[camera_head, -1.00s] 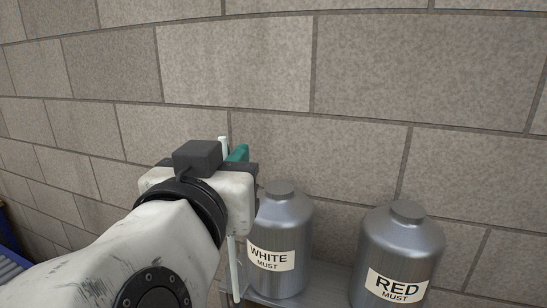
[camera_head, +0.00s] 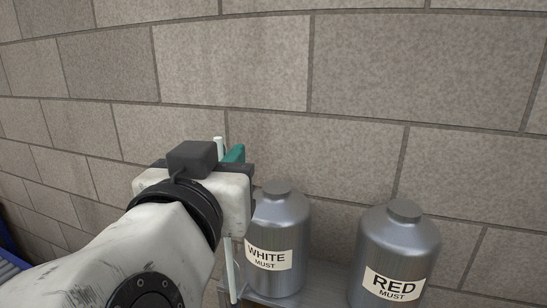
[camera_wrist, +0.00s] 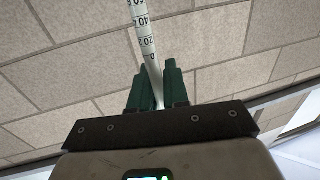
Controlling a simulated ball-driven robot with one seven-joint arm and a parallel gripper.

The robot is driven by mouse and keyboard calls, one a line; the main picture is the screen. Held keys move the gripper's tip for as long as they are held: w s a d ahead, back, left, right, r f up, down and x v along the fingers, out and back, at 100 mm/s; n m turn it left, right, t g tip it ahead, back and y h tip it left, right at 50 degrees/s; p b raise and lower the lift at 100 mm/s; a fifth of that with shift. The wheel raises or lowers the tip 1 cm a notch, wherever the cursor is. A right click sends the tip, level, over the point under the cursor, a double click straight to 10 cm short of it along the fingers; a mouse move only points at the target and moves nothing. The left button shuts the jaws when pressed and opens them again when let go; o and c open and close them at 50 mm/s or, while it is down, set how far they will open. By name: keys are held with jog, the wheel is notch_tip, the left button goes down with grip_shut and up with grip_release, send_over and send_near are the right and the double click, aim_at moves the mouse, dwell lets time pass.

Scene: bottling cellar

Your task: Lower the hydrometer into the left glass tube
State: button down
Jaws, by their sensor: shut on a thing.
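The hydrometer (camera_head: 219,143) is a thin pale rod standing about upright in the head view, its lower length showing below my wrist. In the wrist view its white stem (camera_wrist: 142,32) carries a black number scale and leans slightly to the left. My gripper (camera_head: 229,155) is shut on the hydrometer. In the wrist view its green fingers (camera_wrist: 157,80) stand either side of the stem. My arm hides the middle of the hydrometer in the head view. I cannot make out either glass tube in any view.
A metal canister labelled WHITE MUST (camera_head: 279,220) stands close to the right of the hydrometer. A RED MUST canister (camera_head: 395,240) stands further right. Both are on a grey shelf (camera_head: 318,291) in front of a block wall (camera_head: 400,70). A blue object (camera_head: 12,250) shows at the lower left.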

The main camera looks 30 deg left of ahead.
jog(key=shift+f, duration=0.2)
jog(key=shift+f+b, duration=0.65)
jog(key=shift+f, duration=0.25)
dwell(0.5)
jog(key=shift+f+b, duration=0.8)
jog(key=shift+f, duration=0.25)
dwell(0.4)
jog(key=shift+f+b, duration=1.1)
jog(key=shift+f, duration=0.4)
